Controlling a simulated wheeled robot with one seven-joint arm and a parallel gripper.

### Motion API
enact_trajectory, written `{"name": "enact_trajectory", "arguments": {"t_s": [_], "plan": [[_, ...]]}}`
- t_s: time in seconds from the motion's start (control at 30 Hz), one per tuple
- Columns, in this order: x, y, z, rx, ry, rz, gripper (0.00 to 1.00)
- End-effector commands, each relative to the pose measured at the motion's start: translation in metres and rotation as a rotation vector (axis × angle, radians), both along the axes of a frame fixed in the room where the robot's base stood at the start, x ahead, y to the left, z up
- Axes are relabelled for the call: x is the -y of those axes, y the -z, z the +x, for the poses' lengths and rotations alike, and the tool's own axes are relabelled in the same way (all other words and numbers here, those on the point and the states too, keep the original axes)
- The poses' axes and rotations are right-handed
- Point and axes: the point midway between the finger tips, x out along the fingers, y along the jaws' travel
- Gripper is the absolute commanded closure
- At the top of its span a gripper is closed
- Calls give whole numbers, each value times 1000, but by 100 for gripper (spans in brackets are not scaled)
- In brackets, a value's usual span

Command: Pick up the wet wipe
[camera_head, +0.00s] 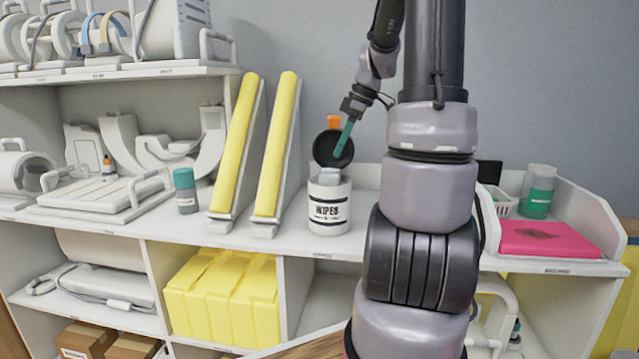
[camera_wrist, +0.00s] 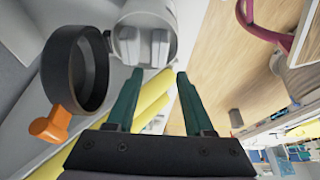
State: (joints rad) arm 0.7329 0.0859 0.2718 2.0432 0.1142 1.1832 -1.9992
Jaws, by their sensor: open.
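A white canister labelled WIPES (camera_head: 329,214) stands upright on the shelf counter, its black lid (camera_head: 333,148) flipped open at the back with an orange tab (camera_head: 334,121). A white wet wipe (camera_head: 327,176) shows at the canister's mouth. In the wrist view the wet wipe (camera_wrist: 160,46) is inside the canister's opening (camera_wrist: 128,50), just beyond the fingertips, and the lid (camera_wrist: 75,68) lies to the left. My gripper (camera_wrist: 158,74), with green fingers, is open and empty. In the head view my gripper (camera_head: 340,147) is above the canister, overlapping the lid; contact cannot be told.
Two yellow slanted pads (camera_head: 238,142) stand left of the canister, with a teal-capped bottle (camera_head: 186,191) farther left. A pink pad (camera_head: 548,238) and a green-labelled container (camera_head: 538,192) are at the right. My arm hides part of the counter.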

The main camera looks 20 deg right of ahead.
Motion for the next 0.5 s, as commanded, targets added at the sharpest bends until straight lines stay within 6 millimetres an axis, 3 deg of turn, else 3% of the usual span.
{"name": "enact_trajectory", "arguments": {"t_s": [0.5], "plan": [[-17,59,13,-3,0,1,48]]}}
